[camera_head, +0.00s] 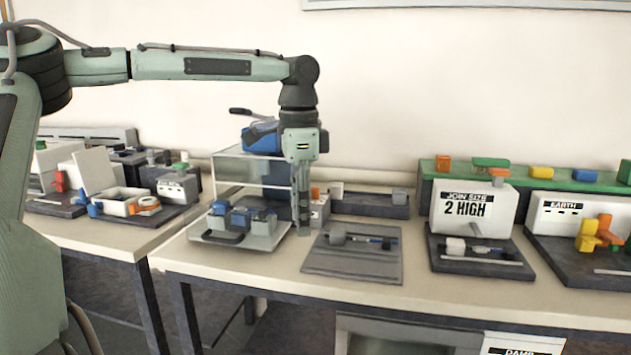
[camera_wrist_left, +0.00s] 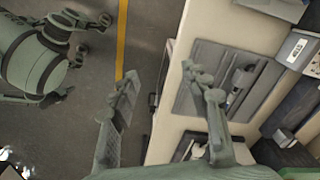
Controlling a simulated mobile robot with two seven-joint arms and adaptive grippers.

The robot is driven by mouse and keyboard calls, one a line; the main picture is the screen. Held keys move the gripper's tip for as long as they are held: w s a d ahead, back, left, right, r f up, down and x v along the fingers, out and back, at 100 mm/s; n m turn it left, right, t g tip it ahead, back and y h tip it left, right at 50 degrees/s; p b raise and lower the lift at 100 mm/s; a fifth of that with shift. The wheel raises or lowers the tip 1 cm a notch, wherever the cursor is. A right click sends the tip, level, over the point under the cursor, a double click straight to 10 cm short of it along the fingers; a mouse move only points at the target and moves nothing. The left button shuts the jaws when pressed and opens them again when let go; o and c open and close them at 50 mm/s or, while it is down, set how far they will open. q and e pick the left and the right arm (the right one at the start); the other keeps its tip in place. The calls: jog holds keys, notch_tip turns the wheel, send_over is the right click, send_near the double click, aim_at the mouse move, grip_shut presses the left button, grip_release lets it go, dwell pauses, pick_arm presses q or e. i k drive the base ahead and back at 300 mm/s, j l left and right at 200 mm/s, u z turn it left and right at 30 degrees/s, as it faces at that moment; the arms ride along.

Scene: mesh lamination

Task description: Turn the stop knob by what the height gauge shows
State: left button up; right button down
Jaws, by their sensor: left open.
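My left gripper (camera_head: 304,205) points straight down over the middle table, just right of a blue and grey device with clear panels. In the left wrist view its two fingers (camera_wrist_left: 165,110) are wide apart with nothing between them. A grey board (camera_head: 345,272) lies right of the gripper. It bears a dark block (camera_head: 337,234) and a small blue and dark piece on a rod (camera_head: 378,240). The board also shows in the left wrist view (camera_wrist_left: 205,55). I cannot tell which part is the stop knob or the height gauge. My right gripper is not seen.
The blue and grey device (camera_head: 240,217) stands close left of the gripper. A white block reading "JOIN SITE 2 HIGH" (camera_head: 475,228) stands right, and an "EARTH" block (camera_head: 562,206) farther right. A green-topped ledge (camera_head: 560,185) runs behind. The table's front strip is clear.

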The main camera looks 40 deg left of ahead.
aim_at(316, 191)
jog(key=i+j, duration=0.9)
jog(key=j, duration=0.25)
